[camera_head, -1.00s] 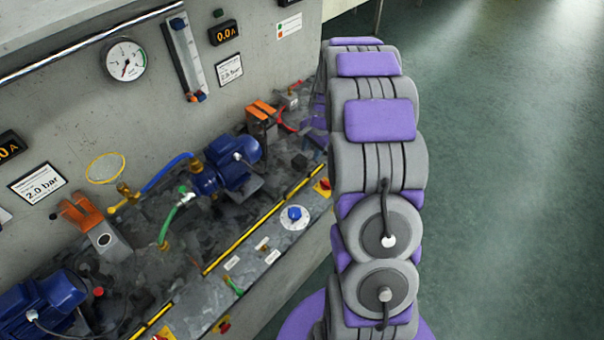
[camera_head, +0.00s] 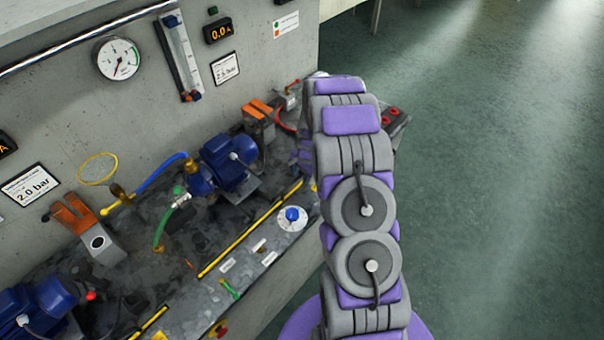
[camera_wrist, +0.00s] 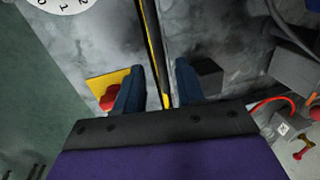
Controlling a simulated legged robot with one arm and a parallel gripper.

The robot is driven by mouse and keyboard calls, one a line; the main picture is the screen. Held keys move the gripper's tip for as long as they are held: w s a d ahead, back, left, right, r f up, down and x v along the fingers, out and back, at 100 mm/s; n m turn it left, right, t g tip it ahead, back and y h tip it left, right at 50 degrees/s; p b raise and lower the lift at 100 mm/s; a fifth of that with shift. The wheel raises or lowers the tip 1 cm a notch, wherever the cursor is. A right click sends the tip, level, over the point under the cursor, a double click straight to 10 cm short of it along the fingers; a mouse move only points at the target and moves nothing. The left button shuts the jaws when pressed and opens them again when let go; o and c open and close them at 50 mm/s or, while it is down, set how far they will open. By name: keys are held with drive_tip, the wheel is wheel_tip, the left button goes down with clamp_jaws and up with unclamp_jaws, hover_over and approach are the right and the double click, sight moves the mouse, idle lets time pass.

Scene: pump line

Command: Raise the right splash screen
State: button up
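The right splash screen appears as a low strip with a yellow-and-black edge (camera_head: 250,232), lying along the front of the bench in the head view. In the wrist view its yellow and dark edge (camera_wrist: 153,45) runs down from the top between my fingers. My gripper (camera_wrist: 158,85) is open, one dark blue finger on each side of that line. I cannot tell whether the fingers are level with the edge or above it. Nothing is held. In the head view my arm covers the right end of the strip and most of the gripper.
A red button on a yellow plate (camera_wrist: 108,92) lies close beside the left finger. A grey block (camera_wrist: 296,72) and a red hose (camera_wrist: 275,104) are at right. Blue pump (camera_head: 225,165) and blue knob (camera_head: 292,215) flank the strip. Open floor lies right (camera_head: 500,200).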

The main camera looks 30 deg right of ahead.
drive_tip(key=shift+a+r, duration=0.1)
drive_tip(key=shift+a, duration=0.6)
drive_tip(key=c, duration=0.3)
drive_tip(key=shift+d, duration=0.5)
clamp_jaws()
drive_tip(key=shift+a, duration=0.1)
